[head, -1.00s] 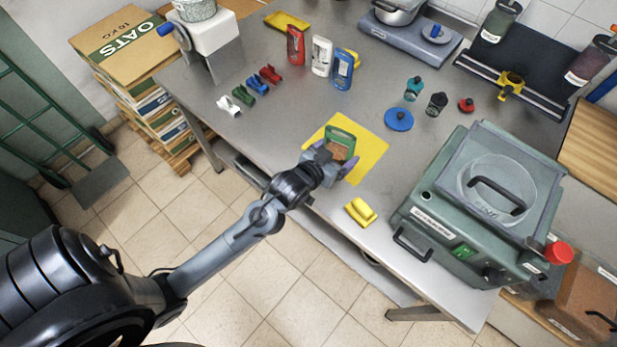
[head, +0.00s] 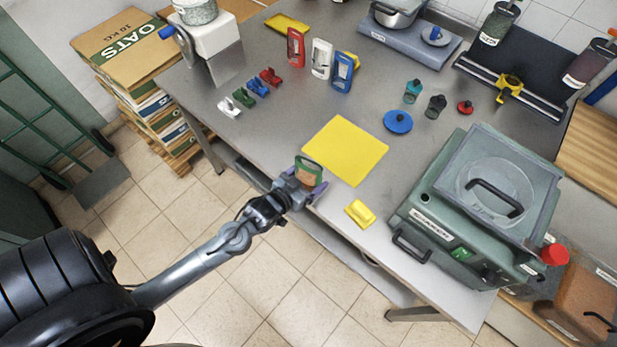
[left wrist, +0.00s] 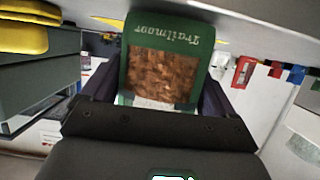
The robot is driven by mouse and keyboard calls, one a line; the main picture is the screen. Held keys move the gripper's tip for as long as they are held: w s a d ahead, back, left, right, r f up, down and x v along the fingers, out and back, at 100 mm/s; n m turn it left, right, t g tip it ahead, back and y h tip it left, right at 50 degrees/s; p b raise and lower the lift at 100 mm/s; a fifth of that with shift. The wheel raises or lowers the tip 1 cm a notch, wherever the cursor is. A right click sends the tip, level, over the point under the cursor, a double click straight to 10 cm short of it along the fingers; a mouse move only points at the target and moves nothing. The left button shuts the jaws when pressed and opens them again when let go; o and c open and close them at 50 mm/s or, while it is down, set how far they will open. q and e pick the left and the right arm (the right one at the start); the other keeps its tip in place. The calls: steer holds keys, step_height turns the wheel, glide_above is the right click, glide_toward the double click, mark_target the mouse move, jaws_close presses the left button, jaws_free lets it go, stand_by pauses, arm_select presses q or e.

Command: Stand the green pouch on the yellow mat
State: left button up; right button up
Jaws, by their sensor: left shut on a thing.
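The green pouch (head: 308,170) has a clear window showing brown contents. My left gripper (head: 305,184) is shut on it near the table's front edge, in front of the yellow mat. In the left wrist view the pouch (left wrist: 163,62) fills the space between the dark fingers, its printed name upside down. The yellow mat (head: 345,150) lies flat and bare on the steel table. In the head view the pouch is beside the mat's near left edge and off it. I cannot tell its exact height. My right gripper is not in view.
A large green-grey machine (head: 450,225) stands at right.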

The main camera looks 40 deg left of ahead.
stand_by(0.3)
arm_select(q)
steer(key=o, duration=1)
steer(key=shift+f, duration=0.15)
steer(key=shift+r, duration=0.2)
steer(key=v, duration=1.1)
steer(key=s+d+g, duration=0.2)
steer(key=g, duration=0.1)
steer(key=s+d+f+m+g, duration=0.1)
steer(key=s+d+g, duration=0.1)
steer(key=s+g, duration=0.1)
steer(key=s+d+f+m+g, duration=0.1)
steer(key=s+d+g, duration=0.2)
steer(key=g, duration=0.1)
steer(key=shift+h, duration=0.3)
